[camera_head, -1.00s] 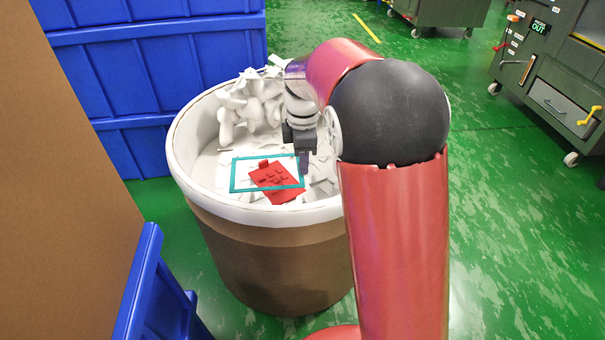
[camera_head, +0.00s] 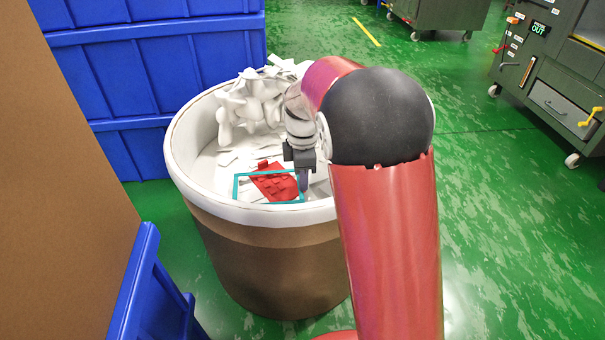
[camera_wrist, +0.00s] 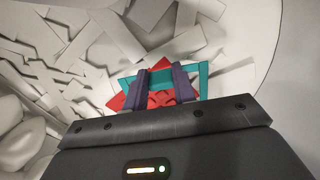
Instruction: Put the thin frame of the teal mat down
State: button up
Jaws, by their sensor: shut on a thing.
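The thin teal frame (camera_head: 236,188) is inside the big drum (camera_head: 270,216), at the near side of its opening. My gripper (camera_head: 303,184) is shut on the frame at its right side. In the wrist view, the two dark fingers (camera_wrist: 162,82) reach to the frame, and a teal bar (camera_wrist: 203,77) shows to their right. A red sheet with small red pieces on it (camera_head: 272,183) shows through the frame. I cannot tell whether the frame touches what lies below it.
White scraps (camera_head: 250,105) are heaped at the back of the drum, and flat white strips (camera_wrist: 120,36) lie around the frame. Blue crates (camera_head: 150,70) stand behind the drum. A blue bin (camera_head: 150,290) and a brown panel (camera_head: 70,180) are at the left.

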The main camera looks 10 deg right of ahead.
jog(key=o, duration=0.9)
jog(key=shift+o, duration=0.2)
notch_tip(320, 180, up, 12)
jog(key=p, duration=0.3)
jog(key=s+d+r+m+t, duration=0.2)
jog(key=s+d+r+m, duration=0.1)
jog(key=s+r+m, duration=0.3)
jog(key=s+d+f+m+t, duration=0.1)
jog(key=s+m, duration=0.4)
jog(key=s, duration=0.5)
jog(key=s+d+f+m+t, duration=0.2)
jog(key=s+m, duration=0.4)
jog(key=s, duration=0.4)
jog(key=shift+s+m+t, duration=0.3)
jog(key=shift+s, duration=0.1)
